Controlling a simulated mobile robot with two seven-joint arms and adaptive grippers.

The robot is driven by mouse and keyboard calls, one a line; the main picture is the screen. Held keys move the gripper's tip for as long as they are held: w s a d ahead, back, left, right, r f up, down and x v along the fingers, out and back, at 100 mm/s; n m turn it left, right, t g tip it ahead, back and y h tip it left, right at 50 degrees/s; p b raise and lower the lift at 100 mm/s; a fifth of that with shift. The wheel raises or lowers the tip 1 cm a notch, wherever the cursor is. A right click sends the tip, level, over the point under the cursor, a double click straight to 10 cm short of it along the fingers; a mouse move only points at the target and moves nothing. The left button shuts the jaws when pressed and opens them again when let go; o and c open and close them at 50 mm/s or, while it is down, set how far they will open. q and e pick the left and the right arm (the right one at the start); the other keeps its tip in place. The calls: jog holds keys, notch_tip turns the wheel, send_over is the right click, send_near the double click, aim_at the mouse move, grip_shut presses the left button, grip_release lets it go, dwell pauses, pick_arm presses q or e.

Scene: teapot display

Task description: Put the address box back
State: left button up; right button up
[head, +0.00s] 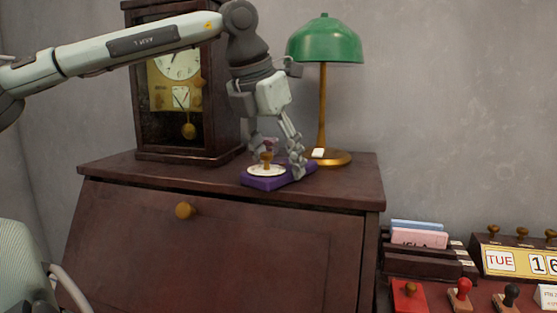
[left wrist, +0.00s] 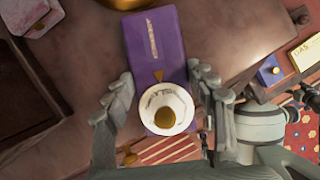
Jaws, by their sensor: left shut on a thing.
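The address box is a flat purple box (head: 265,183) with a white round dial and a brass knob on top. It is at the top of the dark wooden desk (head: 358,181), near its front edge. In the left wrist view the purple box (left wrist: 158,45) lies lengthwise between the fingers. My left gripper (head: 278,165) comes down from above and is shut on the box, one finger on each side. Whether the box touches the desk top or hangs just above it, I cannot tell. My right gripper is not seen.
A wooden clock (head: 150,120) stands left of the box. A green-shaded lamp (head: 324,45) stands close behind it to the right, with a small white piece (head: 318,153) by its base. Lower right are a card rack (head: 420,262), stamps (head: 461,290) and a calendar (head: 515,262).

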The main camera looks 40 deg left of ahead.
pick_arm(q)
jog(key=shift+f, duration=0.1)
jog(key=o, duration=1.2)
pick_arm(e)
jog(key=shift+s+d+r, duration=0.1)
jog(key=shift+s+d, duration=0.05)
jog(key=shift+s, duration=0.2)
pick_arm(q)
jog(key=shift+r, duration=0.2)
jog(key=v, duration=1)
jog(key=shift+s+r, duration=0.15)
jog(key=shift+r, duration=0.15)
jog(key=shift+s+d+r+p, duration=0.1)
jog(key=shift+s+r+p, duration=0.2)
jog(key=shift+r, duration=0.2)
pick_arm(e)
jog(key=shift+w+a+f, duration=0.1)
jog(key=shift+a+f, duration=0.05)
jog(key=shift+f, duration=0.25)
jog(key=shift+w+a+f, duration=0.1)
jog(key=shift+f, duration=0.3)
